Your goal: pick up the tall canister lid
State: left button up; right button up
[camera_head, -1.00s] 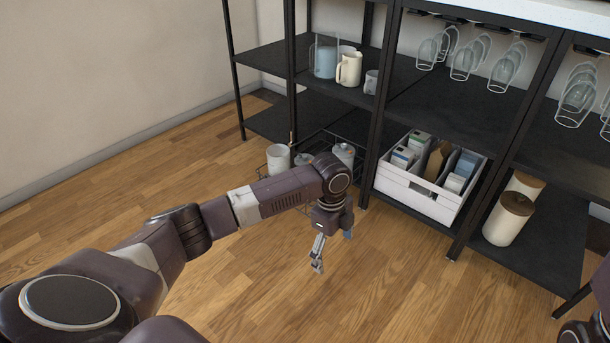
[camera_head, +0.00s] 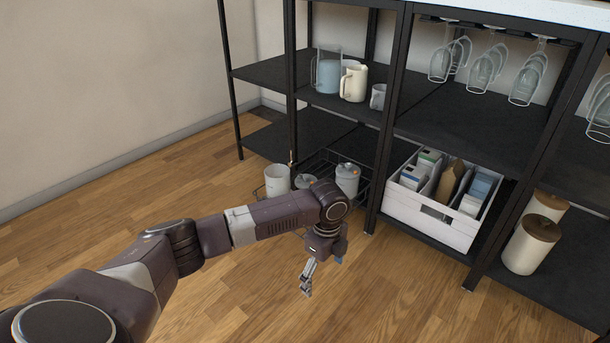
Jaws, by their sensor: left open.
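A wire basket (camera_head: 362,196) at the shelf's lower left holds white canisters. The taller canister (camera_head: 347,184) on its right has a grey lid (camera_head: 348,168) with a knob, seated on top. A lower lidded piece (camera_head: 305,181) stands in the middle, partly hidden by my arm. A white canister (camera_head: 277,181) at the left shows no clear lid. My left gripper (camera_head: 306,286) is open and empty, pointing down over the floor in front of the basket, apart from the canisters. My right gripper is out of view. I cannot tell for sure which lid is the task's.
Two cream canisters with brown lids (camera_head: 541,228) stand on the lower right shelf. A white bin (camera_head: 430,223) of cartons sits left of them. Black shelf posts (camera_head: 386,130) rise beside the basket. Jugs and a mug (camera_head: 354,83) stand above. The wooden floor (camera_head: 400,290) in front is clear.

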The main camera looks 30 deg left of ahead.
aim_at(304, 183)
jog(key=i+j, duration=1.35)
jog(key=j, duration=0.25)
